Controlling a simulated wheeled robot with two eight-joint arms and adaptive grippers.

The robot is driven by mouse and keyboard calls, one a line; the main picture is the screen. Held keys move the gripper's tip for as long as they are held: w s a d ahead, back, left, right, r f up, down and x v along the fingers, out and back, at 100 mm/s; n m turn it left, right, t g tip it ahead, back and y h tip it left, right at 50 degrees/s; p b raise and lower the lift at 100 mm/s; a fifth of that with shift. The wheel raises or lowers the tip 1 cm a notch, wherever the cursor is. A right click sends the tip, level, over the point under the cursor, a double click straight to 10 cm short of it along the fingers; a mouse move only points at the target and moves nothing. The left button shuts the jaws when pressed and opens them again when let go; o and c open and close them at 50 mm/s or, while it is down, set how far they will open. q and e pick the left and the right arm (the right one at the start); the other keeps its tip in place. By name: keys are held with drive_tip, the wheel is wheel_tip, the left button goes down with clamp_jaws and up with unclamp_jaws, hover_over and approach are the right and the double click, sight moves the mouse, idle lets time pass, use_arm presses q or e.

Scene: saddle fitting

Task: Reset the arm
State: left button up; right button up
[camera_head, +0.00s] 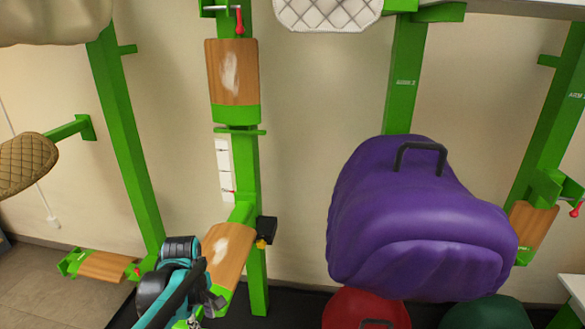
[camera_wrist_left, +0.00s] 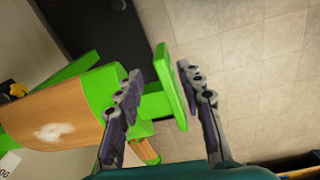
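My left arm comes in at the lower left of the head view, with its gripper (camera_head: 207,306) low beside a wooden saddle support (camera_head: 232,244) on a green rack. In the left wrist view the two fingers of my left gripper (camera_wrist_left: 159,70) are apart. A green end plate (camera_wrist_left: 172,85) of the rack shows between them in the picture; I cannot tell whether it lies between the fingers or beyond them. The wooden support (camera_wrist_left: 50,118) with a white patch is left of the fingers. No held object shows. My right gripper is not in view.
A purple padded saddle-like piece (camera_head: 420,225) with a black handle hangs at the right. Red (camera_head: 365,308) and green (camera_head: 487,313) rounded items are below it. Green posts (camera_head: 125,140) stand along the wall. A tan quilted saddle (camera_head: 25,163) is at the left edge.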

use_arm(q)
drive_tip(key=s+d+r+m+t, duration=0.3)
drive_tip(key=s+d+m+t, duration=0.3)
drive_tip(key=m, duration=0.9)
drive_tip(key=shift+s+d+r+m+t, duration=0.35)
drive_tip(key=shift+s+d, duration=0.95)
drive_tip(key=shift+s, duration=0.85)
drive_tip(key=shift+o, duration=0.4)
